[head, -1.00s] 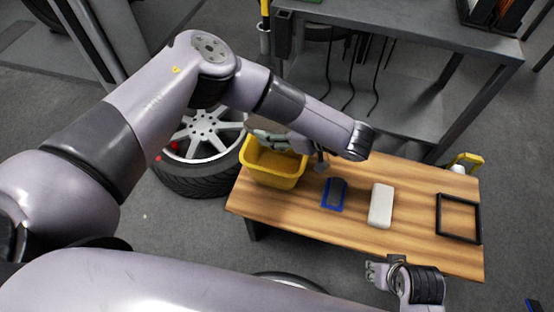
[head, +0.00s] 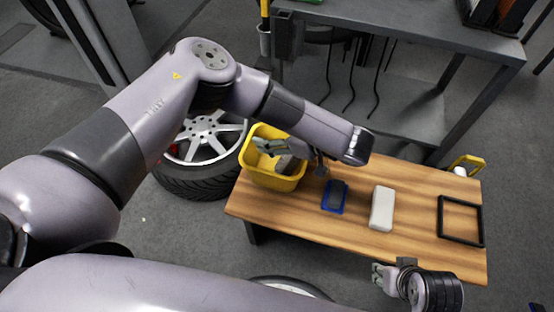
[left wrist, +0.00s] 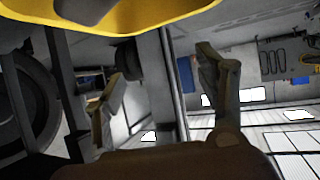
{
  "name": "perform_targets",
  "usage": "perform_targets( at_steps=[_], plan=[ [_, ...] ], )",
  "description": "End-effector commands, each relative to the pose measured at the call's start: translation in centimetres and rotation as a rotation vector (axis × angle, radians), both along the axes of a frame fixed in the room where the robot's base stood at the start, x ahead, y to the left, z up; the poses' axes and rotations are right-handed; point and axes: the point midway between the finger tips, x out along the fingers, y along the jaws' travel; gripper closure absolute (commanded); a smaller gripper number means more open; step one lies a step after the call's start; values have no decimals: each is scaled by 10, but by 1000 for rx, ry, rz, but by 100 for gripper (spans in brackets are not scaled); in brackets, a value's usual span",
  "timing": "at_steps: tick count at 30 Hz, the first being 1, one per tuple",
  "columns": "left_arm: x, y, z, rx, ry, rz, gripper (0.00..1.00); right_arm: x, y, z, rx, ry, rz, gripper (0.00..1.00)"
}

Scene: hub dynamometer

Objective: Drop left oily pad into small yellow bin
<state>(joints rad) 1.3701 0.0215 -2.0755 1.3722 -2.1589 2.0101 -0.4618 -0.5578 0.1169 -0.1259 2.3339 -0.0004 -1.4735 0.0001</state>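The small yellow bin (head: 270,179) stands at the left end of the wooden bench. A dark grey pad (head: 288,165) shows inside it, below my left gripper (head: 275,147). My left gripper is over the bin, and its fingers (left wrist: 163,95) stand apart with nothing between them in the left wrist view. The bin's yellow rim (left wrist: 160,18) crosses the top of that view, with dark shapes against it. Another dark pad (head: 338,192) sits in a blue holder (head: 327,208) on the bench. My right gripper (head: 378,274) is at the bench's front edge; its finger gap is unclear.
The wooden bench (head: 300,217) also holds a white block (head: 381,208) and a black square frame (head: 460,238). A wheel with a tyre (head: 195,182) lies left of the bin. A grey metal table (head: 420,22) stands behind. Bare bench top lies between the white block and the frame.

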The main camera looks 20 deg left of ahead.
Motion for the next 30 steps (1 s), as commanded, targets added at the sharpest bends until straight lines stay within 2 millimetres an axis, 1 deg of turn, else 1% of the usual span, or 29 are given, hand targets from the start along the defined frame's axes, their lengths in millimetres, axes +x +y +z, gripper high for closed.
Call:
perform_targets(
  at_steps=[1,2,10,14,17,27,30],
  plan=[
    [0,0,0,0,0,0,29,0,0,0,0,0,0,69],
    [0,0,0,0,0,0,27,0,0,0,0,0,0,69],
    [0,0,0,0,0,0,27,0,0,0,1,0,0,69],
    [-1,-6,3,-1,0,-3,27,0,1,-1,1,1,2,69],
    [-5,-18,10,-1,-2,-7,27,0,0,0,0,1,1,69],
    [-26,-76,44,1,-4,-4,27,0,0,0,1,0,0,69],
    [-31,-88,51,0,-4,-3,27,0,0,0,1,0,0,69]
  ],
)
